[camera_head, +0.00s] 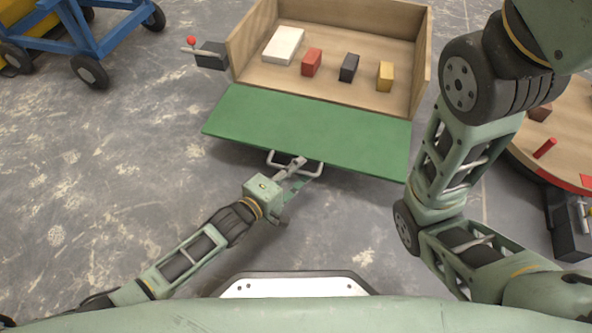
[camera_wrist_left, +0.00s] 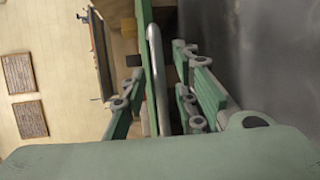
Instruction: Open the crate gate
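The crate (camera_head: 335,18) is a wooden box with an open top at the top middle of the head view. Its green gate (camera_head: 310,127) slopes outward and down from the crate's front side, leaving the front open. A pale metal handle (camera_head: 297,171) is on the gate's near edge. My left gripper (camera_head: 297,174) is at this handle. In the left wrist view my left gripper's fingers (camera_wrist_left: 160,100) are apart, with the handle bar (camera_wrist_left: 158,70) and the green gate's edge (camera_wrist_left: 147,50) between them. A gap shows beside the bar. My right gripper is out of view.
The crate holds a white block (camera_head: 283,45), a red block (camera_head: 311,62), a black block (camera_head: 348,67) and a yellow block (camera_head: 385,76). A red-knobbed lever (camera_head: 191,41) stands left of the crate. A round table (camera_head: 560,125) is at right, a blue cart (camera_head: 85,35) upper left. Floor at left is clear.

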